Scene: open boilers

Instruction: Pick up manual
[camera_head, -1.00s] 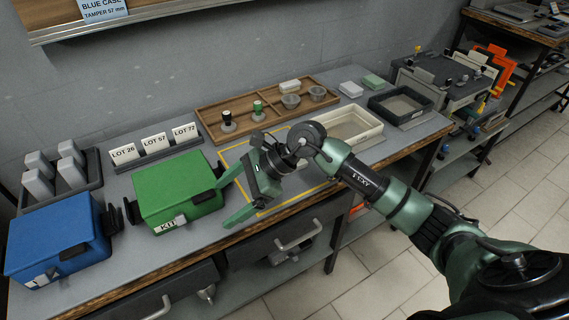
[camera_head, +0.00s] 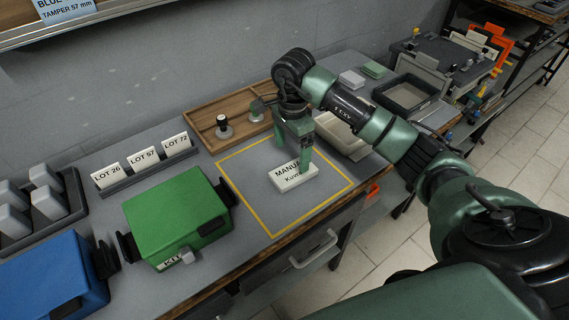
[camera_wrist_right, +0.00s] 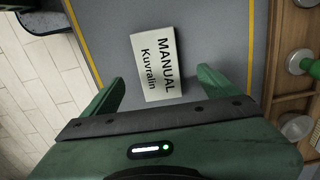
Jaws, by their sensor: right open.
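The manual (camera_head: 291,179) is a small white block marked "MANUAL Kuvralin". It lies flat inside the yellow-outlined square on the grey bench. It also shows in the right wrist view (camera_wrist_right: 157,64), ahead of the fingers and slightly turned. My right gripper (camera_head: 293,160) is over the manual, pointing down, and one finger hides part of its label in the head view. In the right wrist view the right gripper (camera_wrist_right: 158,88) is open, with its fingers apart on either side of the manual's near end and nothing held. My left gripper is not in view.
A green case (camera_head: 177,217) and a blue case (camera_head: 48,275) stand left of the square. Lot cards (camera_head: 143,158) stand behind them. A wooden tray (camera_head: 203,120) with tampers lies behind the square. A cream bin (camera_head: 345,138) is to the right, partly hidden by my arm.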

